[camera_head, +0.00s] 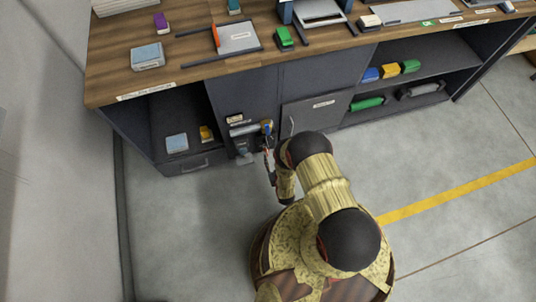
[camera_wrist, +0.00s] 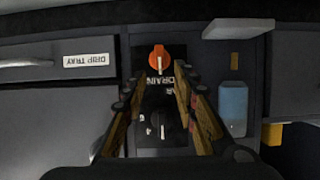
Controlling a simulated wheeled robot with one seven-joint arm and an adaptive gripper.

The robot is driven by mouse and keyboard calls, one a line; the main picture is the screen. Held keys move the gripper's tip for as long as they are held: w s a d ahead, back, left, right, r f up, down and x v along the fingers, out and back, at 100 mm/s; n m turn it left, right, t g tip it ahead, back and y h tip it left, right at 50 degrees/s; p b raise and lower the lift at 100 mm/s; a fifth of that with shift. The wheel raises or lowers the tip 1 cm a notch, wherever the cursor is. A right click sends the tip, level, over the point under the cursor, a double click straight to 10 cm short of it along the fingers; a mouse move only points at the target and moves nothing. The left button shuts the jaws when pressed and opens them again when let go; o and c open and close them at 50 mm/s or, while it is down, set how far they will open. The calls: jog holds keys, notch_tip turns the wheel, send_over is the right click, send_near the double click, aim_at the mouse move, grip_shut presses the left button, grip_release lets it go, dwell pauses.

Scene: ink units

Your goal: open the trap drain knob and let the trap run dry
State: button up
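An orange-red knob (camera_wrist: 160,58) with a light pointer mark sits on a dark panel (camera_wrist: 145,75) in the wrist view, next to lettering reading DRAIN, upside down. My gripper (camera_wrist: 158,80) is open and empty, its two fingers on either side of the panel, with the knob just past the fingertips. I cannot tell any contact. A second, dark knob (camera_wrist: 158,126) with a white mark shows between the fingers. A blue container (camera_wrist: 232,108), possibly the trap, is at the right. In the head view my gripper (camera_head: 268,165) is at the cabinet front; the orange knob is hidden there.
In the head view the wooden worktop (camera_head: 180,70) overhangs the cabinet, with an open bay (camera_head: 180,115) at the left. The floor (camera_head: 450,165) is clear.

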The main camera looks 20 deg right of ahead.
aim_at(268, 154)
jog(key=b+x, duration=0.1)
jog(key=x, duration=0.4)
jog(key=shift+b, duration=0.35)
jog(key=c, duration=0.3)
jog(key=c, duration=0.4)
grip_shut()
